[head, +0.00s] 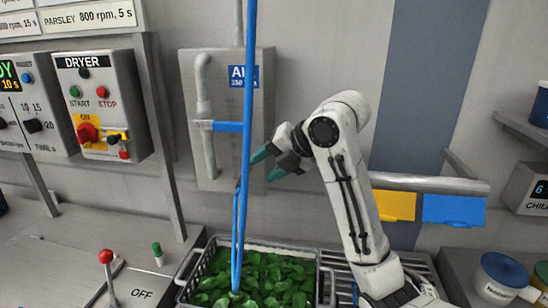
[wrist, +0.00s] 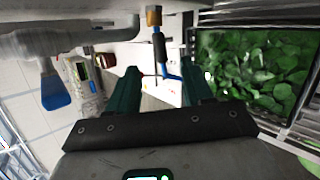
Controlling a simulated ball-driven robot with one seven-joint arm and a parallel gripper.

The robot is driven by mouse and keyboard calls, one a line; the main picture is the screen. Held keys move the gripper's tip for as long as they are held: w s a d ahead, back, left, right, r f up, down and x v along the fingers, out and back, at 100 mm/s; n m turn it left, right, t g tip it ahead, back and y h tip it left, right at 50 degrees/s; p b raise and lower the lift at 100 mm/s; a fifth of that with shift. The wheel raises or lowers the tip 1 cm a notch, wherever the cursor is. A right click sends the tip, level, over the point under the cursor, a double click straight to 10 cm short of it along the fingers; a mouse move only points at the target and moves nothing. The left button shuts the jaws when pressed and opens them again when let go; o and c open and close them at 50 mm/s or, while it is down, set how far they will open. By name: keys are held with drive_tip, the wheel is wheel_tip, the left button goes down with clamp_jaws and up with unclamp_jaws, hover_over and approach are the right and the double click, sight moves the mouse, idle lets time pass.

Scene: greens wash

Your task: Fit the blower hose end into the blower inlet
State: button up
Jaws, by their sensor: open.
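A thin blue hose (head: 248,60) runs from the top of the head view down in front of the wall panel to the crate of greens. A second blue strand hangs beside its lower part. In the wrist view, a dark sleeve with a brass tip (wrist: 158,44) sits on a blue piece, which looks like the hose end, beyond my fingers and apart from them. My gripper (head: 268,165) is open and empty, just right of the hose; it also shows in the wrist view (wrist: 160,92). I cannot make out the blower inlet for certain.
A grey pipe (head: 205,90) with a blue lever (head: 229,127) is on the wall panel (head: 228,170). A crate (head: 321,275) of leaves stands below my gripper. The dryer control box (head: 103,108) is at left; a red-knobbed lever (head: 106,257) stands on the counter.

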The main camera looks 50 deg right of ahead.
sight(243, 181)
drive_tip(key=p+x, duration=0.1)
drive_tip(key=x, duration=0.6)
drive_tip(key=shift+w+f, duration=0.15)
drive_tip(key=shift+f, duration=0.05)
drive_tip(key=shift+c, duration=0.3)
clamp_jaws()
drive_tip(key=shift+a, duration=0.2)
drive_tip(key=shift+s+a, duration=0.6)
drive_tip(key=shift+a, duration=0.25)
drive_tip(key=shift+s+a, duration=0.6)
drive_tip(key=shift+a, duration=0.25)
drive_tip(key=shift+s+a, duration=0.1)
drive_tip(key=shift+a+r, duration=0.1)
drive_tip(key=shift+s+a+r+p, duration=0.35)
drive_tip(key=shift+a+r+p, duration=0.15)
drive_tip(key=shift+r+p, duration=0.15)
drive_tip(key=shift+s+a+r+p, duration=0.4)
drive_tip(key=shift+a+r+p, duration=0.15)
drive_tip(key=shift+r, duration=0.25)
drive_tip(key=shift+s+a+r+p, duration=0.35)
drive_tip(key=shift+a+r+p, duration=0.15)
drive_tip(key=shift+r+p, duration=0.15)
